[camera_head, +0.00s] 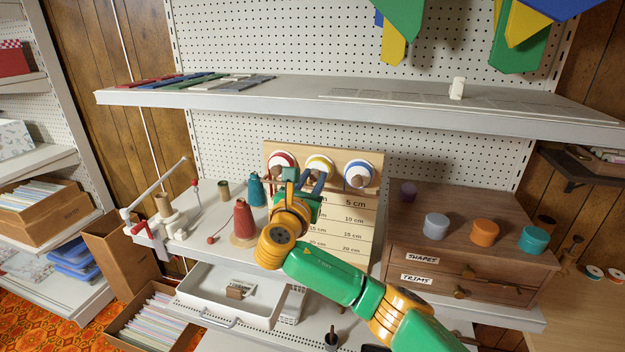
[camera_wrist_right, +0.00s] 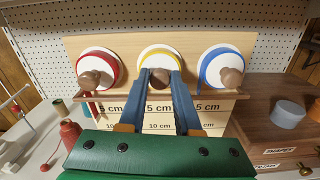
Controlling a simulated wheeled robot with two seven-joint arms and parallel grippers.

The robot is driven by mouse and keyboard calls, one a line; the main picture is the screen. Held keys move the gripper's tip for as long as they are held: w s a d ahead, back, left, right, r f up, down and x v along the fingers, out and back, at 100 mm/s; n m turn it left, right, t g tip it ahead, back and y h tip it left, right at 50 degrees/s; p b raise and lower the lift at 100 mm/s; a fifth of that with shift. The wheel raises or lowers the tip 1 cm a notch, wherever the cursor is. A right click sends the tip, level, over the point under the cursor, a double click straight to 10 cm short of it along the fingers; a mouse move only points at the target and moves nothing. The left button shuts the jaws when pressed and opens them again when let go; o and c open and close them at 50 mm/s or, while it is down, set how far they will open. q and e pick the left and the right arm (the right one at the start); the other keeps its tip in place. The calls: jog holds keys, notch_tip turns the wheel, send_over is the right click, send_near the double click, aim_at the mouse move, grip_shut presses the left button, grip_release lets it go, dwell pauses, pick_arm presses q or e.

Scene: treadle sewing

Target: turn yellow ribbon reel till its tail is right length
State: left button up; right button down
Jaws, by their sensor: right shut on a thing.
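The yellow ribbon reel (camera_head: 319,160) is the middle of three white-faced reels on a wooden board (camera_head: 360,218). In the right wrist view the yellow reel (camera_wrist_right: 159,49) shows its yellow rim above a brown knob (camera_wrist_right: 159,75). My right gripper (camera_wrist_right: 160,78) is shut on this knob, its two blue fingers either side of it. In the head view my right gripper (camera_head: 306,182) reaches up in front of the board. The yellow ribbon's tail is hidden behind the fingers. The board has 5, 10, 15 and 20 cm marks. My left gripper is out of view.
A red reel (camera_wrist_right: 97,68) and a blue reel (camera_wrist_right: 220,66) flank the yellow one closely. A red thread cone (camera_head: 244,220) stands left of my arm. A wooden drawer cabinet (camera_head: 460,220) with coloured pots stands right. A shelf (camera_head: 350,100) runs above.

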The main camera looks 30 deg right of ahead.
jog(key=m+b, duration=0.1)
jog(key=m, duration=0.3)
jog(key=shift+f, duration=0.15)
jog(key=m+b, duration=0.1)
jog(key=m, duration=0.4)
jog(key=shift+s+b, duration=0.1)
jog(key=shift+b, duration=0.3)
jog(key=m+b, duration=0.2)
jog(key=m, duration=0.2)
jog(key=shift+d+f+m, duration=0.1)
jog(key=shift+m, duration=0.2)
jog(key=m+b, duration=0.3)
jog(key=m, duration=0.2)
jog(key=m+b, duration=0.2)
jog(key=m, duration=0.2)
jog(key=shift+m+b, duration=0.35)
jog(key=shift+m, duration=0.05)
jog(key=m+b, duration=0.2)
jog(key=m, duration=0.2)
jog(key=shift+m, duration=0.3)
jog(key=m+b, duration=0.1)
jog(key=m, duration=0.3)
jog(key=shift+m, duration=0.3)
jog(key=shift+r+m+b, duration=0.2)
jog(key=shift+m+b, duration=0.45)
jog(key=shift+m, duration=1.35)
